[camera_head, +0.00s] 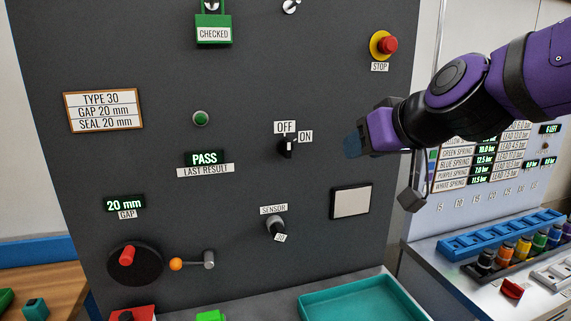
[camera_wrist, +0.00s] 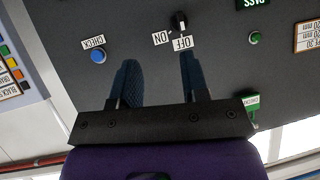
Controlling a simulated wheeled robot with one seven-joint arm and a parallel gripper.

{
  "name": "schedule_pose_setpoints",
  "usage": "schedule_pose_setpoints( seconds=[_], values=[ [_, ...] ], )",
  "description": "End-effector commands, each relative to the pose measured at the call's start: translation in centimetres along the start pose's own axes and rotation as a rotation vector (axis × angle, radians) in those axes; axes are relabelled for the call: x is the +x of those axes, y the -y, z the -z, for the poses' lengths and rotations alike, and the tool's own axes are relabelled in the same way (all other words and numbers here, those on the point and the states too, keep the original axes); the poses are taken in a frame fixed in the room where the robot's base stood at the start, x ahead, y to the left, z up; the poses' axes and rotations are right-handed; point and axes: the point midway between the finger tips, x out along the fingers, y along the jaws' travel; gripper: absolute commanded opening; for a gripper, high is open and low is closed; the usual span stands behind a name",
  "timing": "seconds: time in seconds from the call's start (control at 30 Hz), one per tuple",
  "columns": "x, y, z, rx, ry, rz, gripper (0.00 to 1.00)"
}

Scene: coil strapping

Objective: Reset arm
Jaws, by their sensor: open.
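My gripper (camera_head: 354,146) is at the right of the dark panel (camera_head: 250,90) in the head view, in front of it and touching nothing that I can see. In the wrist view my gripper (camera_wrist: 158,65) shows two dark blue fingers standing apart with nothing between them. That view is upside down. The black OFF/ON knob (camera_head: 286,148) is left of my gripper in the head view, and the knob (camera_wrist: 180,20) also shows beyond the fingers in the wrist view. A blue button (camera_wrist: 98,56) labelled CHECK is left of the fingers there; my gripper hides it in the head view.
The panel carries a red stop button (camera_head: 388,45), a PASS display (camera_head: 204,158), a sensor knob (camera_head: 276,227) and a red-handled dial (camera_head: 127,256). A teal tray (camera_head: 385,304) lies below. A side bench with a blue rack (camera_head: 500,235) and coloured spools stands right.

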Motion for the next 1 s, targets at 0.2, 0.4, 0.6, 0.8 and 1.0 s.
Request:
schedule_pose_setpoints(
  seconds=[0.2,0.4,0.6,0.8,1.0],
  values=[
    [-7.9,-4.9,-7.1,0.079,0.242,-0.096,0.41],
    [-13.8,-8.1,-13.2,0.182,0.436,-0.261,0.41],
    [-16.3,-9.3,-15.8,0.234,0.515,-0.349,0.41],
    [-16.3,-9.3,-15.8,0.235,0.516,-0.351,0.41],
    [-16.3,-9.3,-15.8,0.235,0.516,-0.351,0.41]
  ],
)
